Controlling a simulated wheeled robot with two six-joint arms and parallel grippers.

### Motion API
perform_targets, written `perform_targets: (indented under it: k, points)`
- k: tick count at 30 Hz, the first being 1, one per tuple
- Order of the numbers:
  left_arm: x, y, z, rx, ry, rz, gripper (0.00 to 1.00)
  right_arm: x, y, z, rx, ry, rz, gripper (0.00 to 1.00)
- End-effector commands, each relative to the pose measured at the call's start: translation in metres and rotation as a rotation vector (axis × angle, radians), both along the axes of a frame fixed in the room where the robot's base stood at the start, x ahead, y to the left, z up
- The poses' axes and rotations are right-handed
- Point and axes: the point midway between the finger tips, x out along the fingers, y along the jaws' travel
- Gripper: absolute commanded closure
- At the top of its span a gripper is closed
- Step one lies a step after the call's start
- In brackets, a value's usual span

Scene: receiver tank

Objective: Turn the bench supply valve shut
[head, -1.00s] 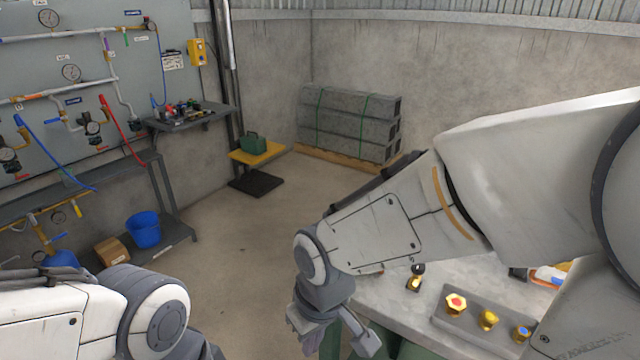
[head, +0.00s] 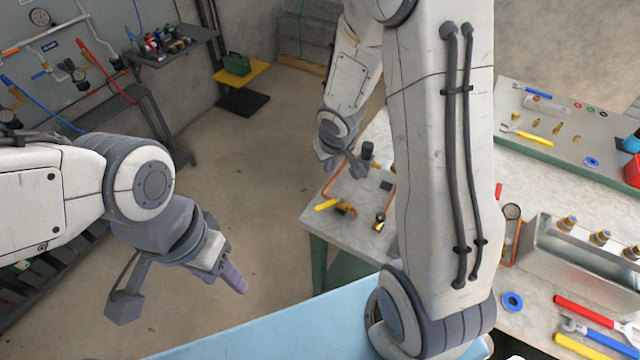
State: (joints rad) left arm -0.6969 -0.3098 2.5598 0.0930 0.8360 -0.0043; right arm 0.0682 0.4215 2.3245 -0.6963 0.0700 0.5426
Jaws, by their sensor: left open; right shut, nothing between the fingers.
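A small brass valve (head: 345,209) with a yellow lever (head: 326,205) sits at the near left corner of the grey bench (head: 316,222). A copper pipe (head: 331,184) rises beside it. I cannot tell from the lever whether the valve is open or shut. My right gripper (head: 342,170) is shut and empty, and appears above and behind the valve, apart from the lever. My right forearm hides the middle of the bench. My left gripper (head: 180,297) is open and empty over the floor, left of the bench.
A black cylinder (head: 367,150) and small fittings stand near the valve.

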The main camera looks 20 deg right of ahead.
Motion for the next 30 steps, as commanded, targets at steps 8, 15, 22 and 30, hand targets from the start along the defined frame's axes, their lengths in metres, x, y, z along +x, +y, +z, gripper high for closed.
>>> perform_targets:
  k: [8,15,22,30]
  points:
    - [0.000,0.000,-0.001,0.001,0.001,0.000,0.50,0.031,0.009,-0.058,0.080,0.003,0.076,1.00]
    - [0.000,0.000,-0.009,0.000,0.000,0.001,0.50,0.037,0.012,-0.076,0.095,0.005,0.089,1.00]
    - [0.000,0.000,-0.034,0.000,0.000,0.005,0.50,0.047,0.014,-0.112,0.094,0.007,0.089,1.00]
    - [0.000,0.000,-0.069,0.000,0.001,0.007,0.50,0.066,0.016,-0.167,0.093,0.007,0.089,1.00]
